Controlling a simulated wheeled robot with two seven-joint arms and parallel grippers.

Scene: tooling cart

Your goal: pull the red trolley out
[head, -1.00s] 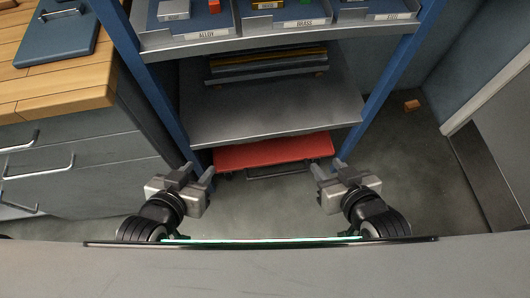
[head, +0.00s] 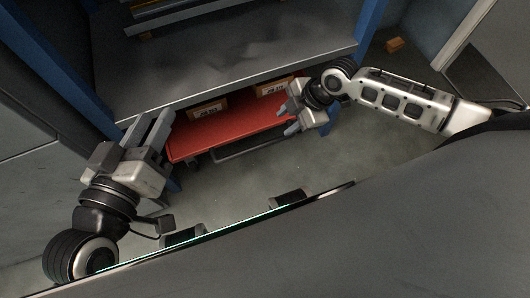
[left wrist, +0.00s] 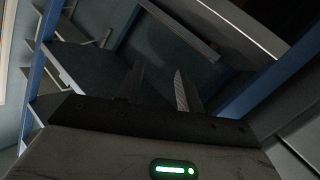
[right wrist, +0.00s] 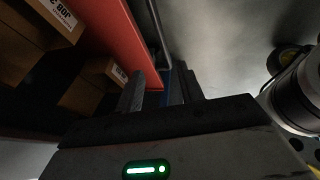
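The red trolley (head: 235,132) sits low under the cart's grey bottom shelf, its front part showing. A dark grey bar handle (head: 245,150) runs along its front edge. My right gripper (head: 287,112) is open at the right end of the trolley's front; in the right wrist view its fingers (right wrist: 160,90) are apart, with the red edge (right wrist: 112,38) and the handle (right wrist: 156,35) just beyond them. I cannot tell whether the handle is between them. My left gripper (head: 150,128) is open and empty, left of the trolley near the blue cart post; its parted fingers (left wrist: 160,88) show in the left wrist view.
Labelled cardboard boxes (head: 208,109) and (head: 272,88) stand on the trolley. The grey shelf (head: 230,60) overhangs it between blue posts. Grey drawers (head: 35,150) are at the left. The floor (head: 235,183) before the trolley is clear. A small orange-brown block (head: 394,45) lies back right.

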